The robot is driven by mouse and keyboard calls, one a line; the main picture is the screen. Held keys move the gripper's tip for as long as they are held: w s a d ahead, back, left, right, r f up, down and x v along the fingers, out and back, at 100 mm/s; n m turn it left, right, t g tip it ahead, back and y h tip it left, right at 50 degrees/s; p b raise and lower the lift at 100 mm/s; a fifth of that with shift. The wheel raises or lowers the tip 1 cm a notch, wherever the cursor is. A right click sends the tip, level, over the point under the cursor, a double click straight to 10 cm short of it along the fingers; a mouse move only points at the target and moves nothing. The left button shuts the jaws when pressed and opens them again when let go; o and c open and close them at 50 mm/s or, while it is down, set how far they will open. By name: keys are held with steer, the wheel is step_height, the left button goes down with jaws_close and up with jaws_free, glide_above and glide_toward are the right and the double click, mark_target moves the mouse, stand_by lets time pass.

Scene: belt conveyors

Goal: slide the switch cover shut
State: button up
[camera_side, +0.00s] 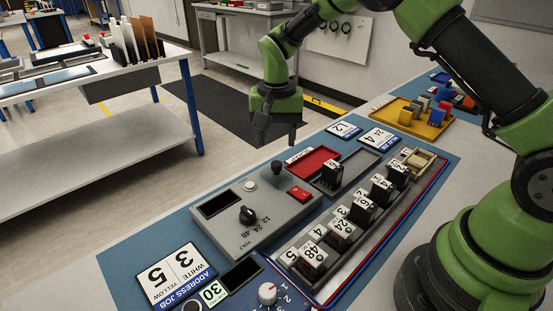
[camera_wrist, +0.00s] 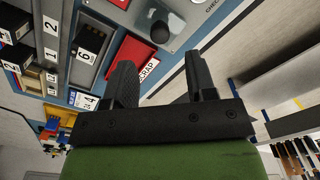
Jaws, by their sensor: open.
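A grey panel box (camera_side: 237,225) on the blue mat has a dark display, a round dial marked in volts (camera_side: 247,214), a white button (camera_side: 250,185), a red switch (camera_side: 299,193) and a black ball knob (camera_side: 277,167). I cannot tell for certain which part is the switch cover. In the wrist view the ball knob (camera_wrist: 160,32) stands on the grey panel beyond my fingers, and part of a red piece (camera_wrist: 120,3) shows at the top edge. My gripper (camera_side: 277,137) is above the back end of the panel, open and empty. Its fingers (camera_wrist: 160,78) are apart, touching nothing.
A red scrap tray (camera_side: 314,160) lies just behind the panel. A rack of numbered black blocks (camera_side: 345,228) runs along its right side, and a single block (camera_side: 331,173) stands in a grey tray. A yellow tray (camera_side: 428,129) holds coloured parts farther back. Air around my gripper is clear.

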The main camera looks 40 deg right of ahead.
mark_target(277, 163)
step_height(277, 163, down, 6)
steer(key=shift+f, duration=0.15)
